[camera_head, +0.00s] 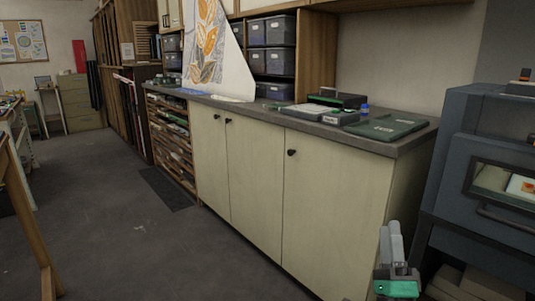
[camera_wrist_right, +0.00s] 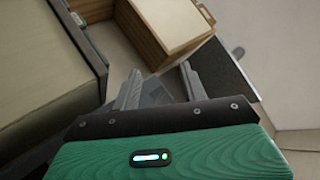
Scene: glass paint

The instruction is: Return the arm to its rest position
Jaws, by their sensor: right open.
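My right gripper (camera_head: 390,240) shows at the lower right of the head view, in front of the cream cabinet (camera_head: 245,175). It is empty and apart from the cabinet. In the right wrist view the gripper (camera_wrist_right: 160,85) has its two grey fingers spread apart with nothing held between them. The green housing of the gripper fills the bottom of that view. My left gripper is not in the head view.
A dark blue-grey machine (camera_head: 460,150) stands close at the right. The floor (camera_head: 130,240) at left is clear, with a dark mat (camera_head: 165,188).

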